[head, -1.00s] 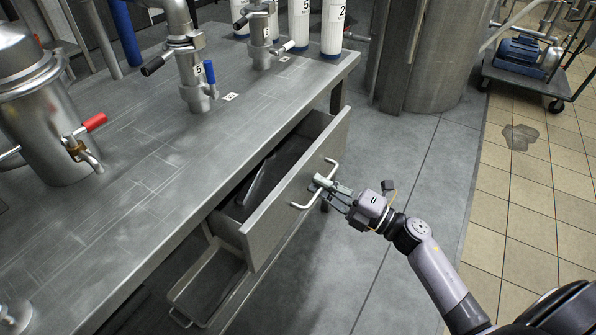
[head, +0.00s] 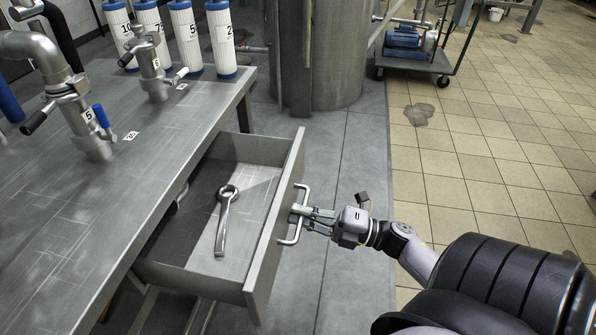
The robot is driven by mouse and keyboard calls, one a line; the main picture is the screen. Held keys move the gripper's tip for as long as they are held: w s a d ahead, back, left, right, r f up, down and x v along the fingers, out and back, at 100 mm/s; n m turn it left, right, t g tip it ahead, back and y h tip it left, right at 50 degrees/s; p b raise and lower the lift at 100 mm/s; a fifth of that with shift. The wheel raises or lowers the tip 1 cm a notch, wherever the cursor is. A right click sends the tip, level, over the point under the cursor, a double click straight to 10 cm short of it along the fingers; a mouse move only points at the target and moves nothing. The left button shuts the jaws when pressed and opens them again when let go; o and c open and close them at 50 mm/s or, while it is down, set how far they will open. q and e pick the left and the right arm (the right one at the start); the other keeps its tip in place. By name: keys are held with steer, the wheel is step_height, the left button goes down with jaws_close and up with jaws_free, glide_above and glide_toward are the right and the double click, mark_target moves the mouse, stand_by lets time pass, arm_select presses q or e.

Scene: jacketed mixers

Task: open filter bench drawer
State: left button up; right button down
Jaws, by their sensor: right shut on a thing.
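The filter bench drawer (head: 259,284) stands well out from under the steel bench (head: 60,215). Its inside shows, and a ring-headed metal wrench (head: 223,222) lies on its floor. A bar handle (head: 304,197) is fixed to the drawer's front panel. My right gripper (head: 300,214) is shut on the handle, with its fingers around the bar on the outer side of the panel. The exact finger contact is small and partly hidden. My left gripper is not in view.
Several white filter cartridges with blue ends (head: 185,38) and metal valves (head: 90,125) stand on the bench. A large steel vessel (head: 320,60) and a cart with a blue pump (head: 408,42) stand behind. The floor right of the drawer is clear.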

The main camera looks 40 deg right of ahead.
steer(key=c, duration=1.7)
jaws_free()
steer(key=v, duration=1.2)
steer(key=shift+w, duration=0.1)
